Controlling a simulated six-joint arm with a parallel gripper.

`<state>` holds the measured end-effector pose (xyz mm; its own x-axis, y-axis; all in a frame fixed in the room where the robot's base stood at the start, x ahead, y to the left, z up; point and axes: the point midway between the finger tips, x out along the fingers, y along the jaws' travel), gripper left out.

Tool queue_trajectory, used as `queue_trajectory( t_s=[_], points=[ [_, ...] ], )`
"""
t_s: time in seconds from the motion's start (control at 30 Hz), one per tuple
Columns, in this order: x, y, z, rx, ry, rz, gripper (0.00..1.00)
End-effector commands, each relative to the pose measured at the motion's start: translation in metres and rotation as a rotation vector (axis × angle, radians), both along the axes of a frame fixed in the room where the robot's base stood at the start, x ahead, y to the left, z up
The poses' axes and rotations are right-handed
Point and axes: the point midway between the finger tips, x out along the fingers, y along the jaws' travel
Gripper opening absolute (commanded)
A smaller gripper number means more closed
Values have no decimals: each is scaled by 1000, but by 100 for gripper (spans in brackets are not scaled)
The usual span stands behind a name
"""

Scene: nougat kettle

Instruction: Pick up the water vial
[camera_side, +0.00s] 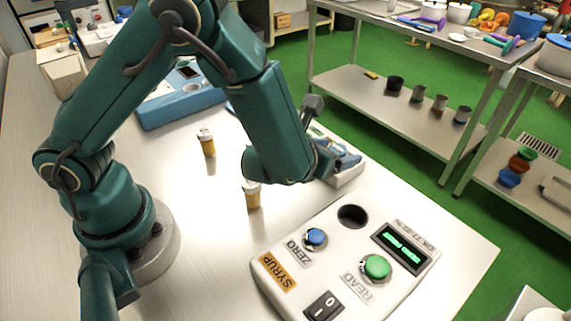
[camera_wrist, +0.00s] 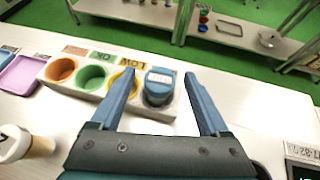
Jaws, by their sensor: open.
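A blue vial (camera_wrist: 159,86) with a pale label on its top stands at the right end of a white rack (camera_wrist: 100,104) in the wrist view. It is the likely water vial, but its label is too small to read. My gripper (camera_wrist: 160,73) is open, with one blue finger on each side of the vial in the picture. I cannot tell whether the fingers are level with it or above it. In the side view my gripper (camera_side: 328,160) is over the rack (camera_side: 349,176), and my arm hides much of the rack and the vial.
The rack's orange, green and yellow wells (camera_wrist: 91,77) look empty. Two amber vials with white caps (camera_side: 207,143) (camera_side: 252,197) stand on the table. A white SYRUP meter (camera_side: 345,255) with an open round well stands in front. A blue device (camera_side: 180,104) is at the back; a purple tray (camera_wrist: 18,74) lies left.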

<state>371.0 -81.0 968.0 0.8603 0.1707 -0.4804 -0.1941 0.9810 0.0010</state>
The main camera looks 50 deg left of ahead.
Motion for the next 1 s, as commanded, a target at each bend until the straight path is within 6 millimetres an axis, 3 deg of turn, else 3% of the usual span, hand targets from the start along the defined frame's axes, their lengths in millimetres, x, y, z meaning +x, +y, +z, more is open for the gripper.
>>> queue_trajectory(
  t_s=[0.33,0.53,1.0],
  points=[
    [5,1,-3,-1,0,0,79],
    [5,1,-3,-1,-1,0,2],
    [6,2,4,-2,-5,3,0]
  ],
)
